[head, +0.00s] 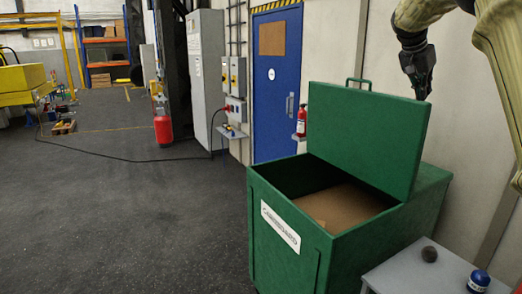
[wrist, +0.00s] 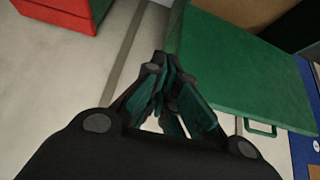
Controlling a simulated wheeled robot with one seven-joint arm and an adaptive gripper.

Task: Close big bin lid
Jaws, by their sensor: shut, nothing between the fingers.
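The big green bin (head: 360,240) stands at the right in the head view, with a white label on its front. Its green lid (head: 365,138) is up, tilted back, with a handle (head: 358,83) on its top edge. The bin's inside is open, with brown cardboard (head: 338,207) in it. My gripper (head: 420,94) is shut and empty, behind the lid's upper right corner. In the wrist view, my gripper (wrist: 168,65) points toward the lid (wrist: 240,75), whose handle (wrist: 260,128) shows at lower right. I cannot tell whether the fingers touch the lid.
A wall with a blue door (head: 277,90) and a fire extinguisher (head: 302,121) is behind.

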